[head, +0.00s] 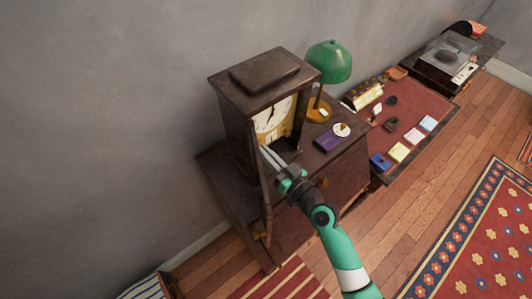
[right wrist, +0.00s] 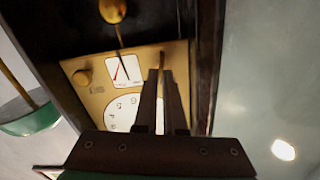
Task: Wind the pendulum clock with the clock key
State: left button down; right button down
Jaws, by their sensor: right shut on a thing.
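The pendulum clock (head: 240,128) stands on a dark wooden cabinet, its front door (head: 265,200) swung open. My right gripper (head: 266,152) reaches into the open front, by the lower part of the dial (head: 270,118). In the right wrist view the fingers (right wrist: 161,75) are shut on a thin brass piece, apparently the clock key (right wrist: 162,60), mostly hidden between them. They point at the brass clock plate (right wrist: 96,98) and partly cover its white dial (right wrist: 121,113). I cannot tell whether the key touches the plate. My left gripper is not in view.
The glass door pane (right wrist: 250,80) is close to the right of the gripper. The pendulum bob (right wrist: 113,10) hangs inside. A green lamp (head: 329,62) and a purple box (head: 328,137) stand right of the clock. A low red-topped table (head: 423,100) with small items stands further right.

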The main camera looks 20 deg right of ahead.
jog(key=m, duration=0.4)
jog(key=shift+w+d+f+m, duration=0.1)
jog(key=shift+d+m, duration=0.15)
jog(key=shift+m, duration=0.05)
jog(key=m, duration=0.3)
jog(key=shift+d+f+m, duration=0.1)
jog(key=shift+f+m, duration=0.05)
jog(key=shift+m, duration=0.15)
jog(key=m, duration=0.5)
jog(key=f+m, duration=0.1)
jog(key=m, duration=0.2)
jog(key=shift+d+m, duration=0.1)
jog(key=shift+m, duration=0.2)
jog(key=c, duration=1)
grip_release()
